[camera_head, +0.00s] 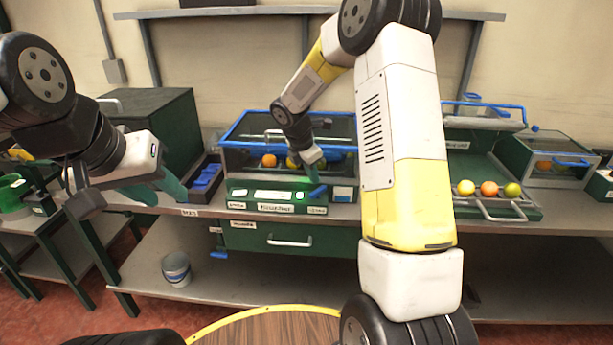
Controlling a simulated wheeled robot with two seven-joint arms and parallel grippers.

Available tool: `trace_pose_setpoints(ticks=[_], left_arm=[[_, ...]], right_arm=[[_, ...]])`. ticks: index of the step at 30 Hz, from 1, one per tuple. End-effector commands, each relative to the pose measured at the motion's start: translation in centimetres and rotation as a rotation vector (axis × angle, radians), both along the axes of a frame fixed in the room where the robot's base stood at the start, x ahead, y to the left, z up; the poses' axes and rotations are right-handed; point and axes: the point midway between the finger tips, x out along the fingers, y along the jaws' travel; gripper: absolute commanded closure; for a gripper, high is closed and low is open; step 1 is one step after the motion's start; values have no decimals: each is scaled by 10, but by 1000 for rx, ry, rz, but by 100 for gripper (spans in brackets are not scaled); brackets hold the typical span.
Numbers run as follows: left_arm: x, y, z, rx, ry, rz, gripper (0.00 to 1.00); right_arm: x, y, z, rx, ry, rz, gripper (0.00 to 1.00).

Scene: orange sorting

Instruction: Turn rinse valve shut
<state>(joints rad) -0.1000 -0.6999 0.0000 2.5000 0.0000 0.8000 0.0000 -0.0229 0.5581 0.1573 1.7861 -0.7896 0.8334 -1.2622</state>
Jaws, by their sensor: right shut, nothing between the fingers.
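A green rinse station (235,193) with a blue-rimmed clear tank stands on the bench in the middle, with labels and a lit green light on its front. A small blue lever (317,192), which looks like the valve handle, tilts on the front panel. My right gripper (313,172) is shut and empty just above this lever; I cannot tell whether it touches it. My right arm hides part of the bench to the right of the station.
Oranges (270,160) sit inside the tank. A sloped green tray (480,170) at the right holds an orange, a yellow and a green fruit. A dark bin with blue pieces (205,178) is left of the station. A metal bucket (176,268) stands on the lower shelf.

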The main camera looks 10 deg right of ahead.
Motion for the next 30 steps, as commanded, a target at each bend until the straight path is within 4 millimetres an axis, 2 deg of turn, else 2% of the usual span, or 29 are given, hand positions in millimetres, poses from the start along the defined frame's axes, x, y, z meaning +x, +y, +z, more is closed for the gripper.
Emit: trace_pose_setpoints(ticks=[5, 12, 23, 24, 30], left_arm=[[0, 0, 0, 0, 0, 0, 64], [0, 0, 0, 0, 0, 0, 64], [0, 0, 0, 0, 0, 0, 64], [0, 0, 0, 0, 0, 0, 64], [0, 0, 0, 0, 0, 0, 64]], right_arm=[[-24, -13, -4, 177, -89, -606, 100], [-51, -24, -6, 387, -198, -1558, 100], [-69, -43, 6, 537, -259, -3051, 100], [-69, -45, 8, -491, 229, 2958, 100], [-69, -61, 18, -245, 77, 2255, 100]])
